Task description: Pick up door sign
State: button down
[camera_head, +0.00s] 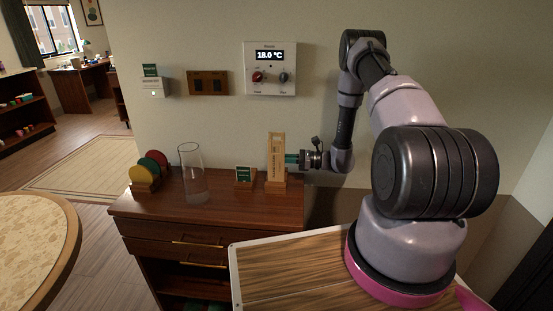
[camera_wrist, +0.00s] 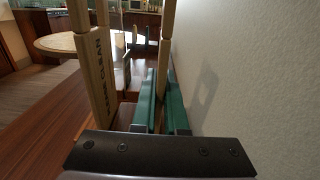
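A tall pale-wood door sign (camera_head: 278,150) with dark lettering stands upright in a small wooden stand (camera_head: 276,186) on the right end of the brown cabinet. My gripper (camera_head: 291,158) reaches in level from the right, its green fingers at the sign's right edge. In the wrist view, the two green fingers (camera_wrist: 162,100) are close together with an upright wooden piece (camera_wrist: 165,50) filling the gap between them. A lettered wooden board (camera_wrist: 96,85) stands just left of the fingers. The sign still looks upright in its stand; its lower joint is not clear.
On the cabinet top (camera_head: 215,208) stand a small green card in a holder (camera_head: 244,175), a clear glass vase (camera_head: 193,175) and coloured discs in a rack (camera_head: 148,172). The wall (camera_wrist: 240,70) runs close along my gripper's right side in the wrist view.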

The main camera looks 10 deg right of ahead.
aim_at(277, 148)
dwell(0.4)
notch_tip(277, 148, up, 4)
jog(key=shift+f, duration=0.1)
jog(key=s+d, duration=1.2)
jog(key=s, duration=0.1)
jog(key=shift+s+f, duration=0.15)
jog(key=shift+d, duration=0.1)
